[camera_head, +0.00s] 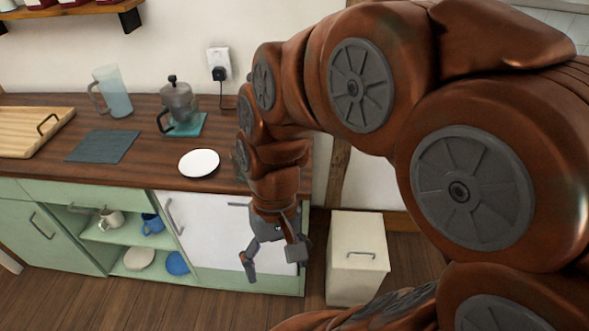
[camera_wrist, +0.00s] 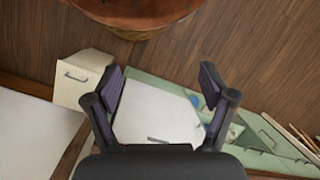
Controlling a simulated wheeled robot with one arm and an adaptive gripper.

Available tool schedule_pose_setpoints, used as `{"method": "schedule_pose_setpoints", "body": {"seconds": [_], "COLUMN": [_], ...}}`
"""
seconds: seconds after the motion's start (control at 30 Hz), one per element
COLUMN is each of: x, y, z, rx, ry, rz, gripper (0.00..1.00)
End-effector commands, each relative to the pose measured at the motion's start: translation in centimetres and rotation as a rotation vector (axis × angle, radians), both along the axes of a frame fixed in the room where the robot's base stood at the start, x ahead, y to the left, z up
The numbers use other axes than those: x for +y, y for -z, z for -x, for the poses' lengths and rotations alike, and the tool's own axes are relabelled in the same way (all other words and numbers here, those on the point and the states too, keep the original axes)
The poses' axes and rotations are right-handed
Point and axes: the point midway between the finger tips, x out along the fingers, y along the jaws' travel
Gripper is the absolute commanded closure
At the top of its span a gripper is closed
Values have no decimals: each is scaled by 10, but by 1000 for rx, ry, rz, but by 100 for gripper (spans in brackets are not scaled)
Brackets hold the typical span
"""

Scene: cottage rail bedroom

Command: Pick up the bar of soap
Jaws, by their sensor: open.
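I cannot make out a bar of soap in either view. My gripper (camera_head: 272,262) hangs at the end of my arm in front of the counter's white door panel, below the worktop edge. Its fingers are spread with nothing between them. In the wrist view my gripper (camera_wrist: 161,84) also shows open and empty, with the white panel (camera_wrist: 155,112) and the wooden floor beyond it. My arm hides part of the worktop's right end.
The worktop (camera_head: 145,165) holds a white plate (camera_head: 199,163), a dark slate board (camera_head: 102,146), a moka pot (camera_head: 178,100), a clear jug (camera_head: 115,92) and a wooden board (camera_head: 25,130). Open shelves hold mugs and bowls. A cream bin-like box (camera_head: 356,262) stands right of the counter.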

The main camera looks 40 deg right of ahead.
Motion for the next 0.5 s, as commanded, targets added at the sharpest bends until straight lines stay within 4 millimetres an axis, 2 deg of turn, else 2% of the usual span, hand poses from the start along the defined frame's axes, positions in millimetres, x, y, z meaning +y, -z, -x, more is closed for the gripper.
{"method": "schedule_pose_setpoints", "body": {"seconds": [0.03,0.13,0.37,0.5], "x": [1,2,-6,-21], "y": [3,3,7,11], "z": [-11,-34,-86,-120], "rx": [23,60,157,211], "ry": [60,180,454,623], "rz": [-27,-84,-224,-315], "gripper": [8,0,0,0]}}
